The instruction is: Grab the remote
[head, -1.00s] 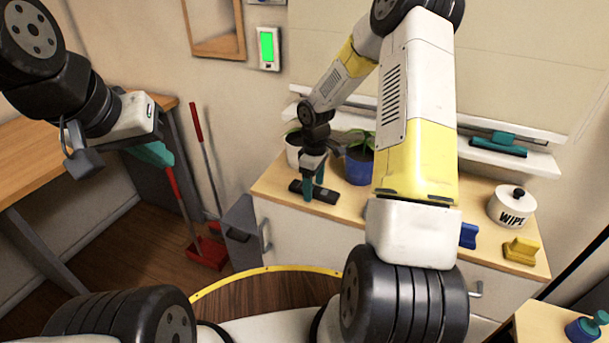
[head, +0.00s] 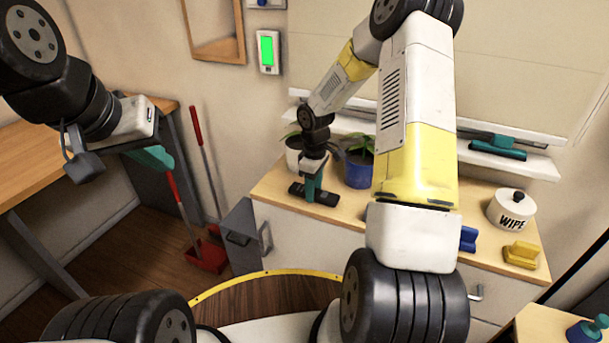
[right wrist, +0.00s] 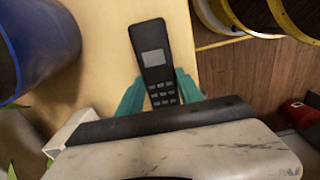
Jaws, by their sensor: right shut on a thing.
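The remote (head: 299,190) is a black handset lying on the wooden counter near its left end in the head view. In the right wrist view the remote (right wrist: 155,62) shows its grey screen and keypad. My right gripper (head: 312,194) points down at the remote. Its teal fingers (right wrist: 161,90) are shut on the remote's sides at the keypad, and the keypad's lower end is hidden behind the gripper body. My left gripper (head: 152,157) has teal fingers and hangs away at the left, partly hidden, so its opening is unclear.
A blue plant pot (head: 359,168) stands close to the right of the remote, and a white pot (head: 292,150) stands behind it. A WIPE canister (head: 512,208) and a yellow object (head: 522,255) are at the counter's right. The counter's front edge is close.

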